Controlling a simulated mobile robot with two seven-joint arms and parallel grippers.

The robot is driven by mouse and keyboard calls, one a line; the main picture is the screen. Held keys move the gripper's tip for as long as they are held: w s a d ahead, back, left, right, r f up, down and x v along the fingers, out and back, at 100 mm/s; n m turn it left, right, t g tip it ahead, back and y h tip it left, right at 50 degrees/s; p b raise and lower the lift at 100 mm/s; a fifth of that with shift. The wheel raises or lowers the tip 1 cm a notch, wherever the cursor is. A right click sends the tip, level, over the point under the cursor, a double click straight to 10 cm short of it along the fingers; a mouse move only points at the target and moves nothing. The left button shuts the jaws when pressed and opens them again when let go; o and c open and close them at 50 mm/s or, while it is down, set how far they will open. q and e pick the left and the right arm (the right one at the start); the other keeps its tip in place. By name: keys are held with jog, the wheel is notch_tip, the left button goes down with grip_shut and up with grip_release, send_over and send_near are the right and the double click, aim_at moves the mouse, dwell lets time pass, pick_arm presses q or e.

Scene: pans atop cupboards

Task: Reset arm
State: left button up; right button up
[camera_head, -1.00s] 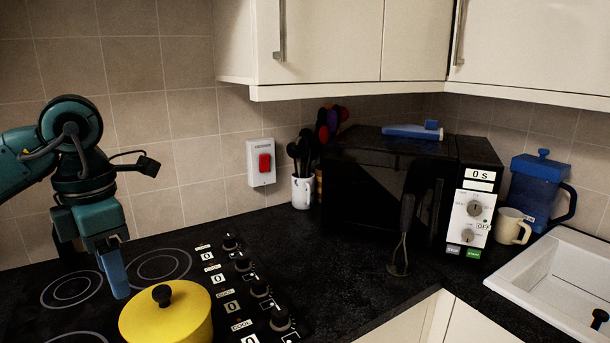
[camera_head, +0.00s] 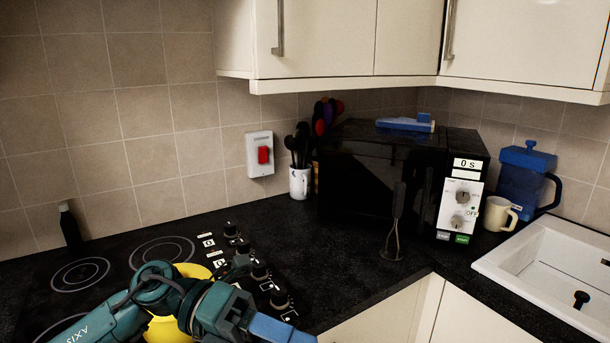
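My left arm comes in from the lower left, low over the hob. Its gripper (camera_head: 282,330) points right, with a blue finger at the bottom edge of the view; I cannot tell whether it is open or shut. A yellow pot (camera_head: 168,329) stands on the hob behind this arm and is mostly hidden by it. My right gripper is not in view.
The black hob (camera_head: 107,258) has a row of knobs on its right side. A black microwave (camera_head: 360,185), a whisk (camera_head: 396,225), a utensil mug (camera_head: 300,182), a cream mug (camera_head: 498,213) and a blue jug (camera_head: 524,180) stand along the counter. A white sink (camera_head: 500,262) is at right. Cupboards (camera_head: 330,40) hang above.

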pick_arm(q)
jog(key=w+a+f+n+t+h, duration=0.1)
jog(key=w+f+n+t, duration=0.2)
jog(key=n+t, duration=0.85)
jog(key=w+a+f+n+t+h, duration=0.1)
jog(key=w+a+f+n+t, duration=0.2)
jog(key=n+t, duration=0.85)
jog(key=s+a+f+n+g+y, duration=0.1)
jog(key=a+f+n+y, duration=0.2)
jog(key=f+n+y, duration=0.4)
jog(key=s+a+f+n+g+y, duration=0.1)
jog(key=a+f+n+y, duration=0.25)
jog(key=f+n, duration=0.45)
jog(key=s+a+f+n+g+y, duration=0.2)
jog(key=s+f+n+g+y, duration=0.1)
jog(key=s+f, duration=0.7)
jog(key=shift+a+f+g, duration=0.2)
jog(key=shift+f+g, duration=0.6)
jog(key=shift+g, duration=0.1)
jog(key=shift+y, duration=0.25)
jog(key=shift+c, duration=0.2)
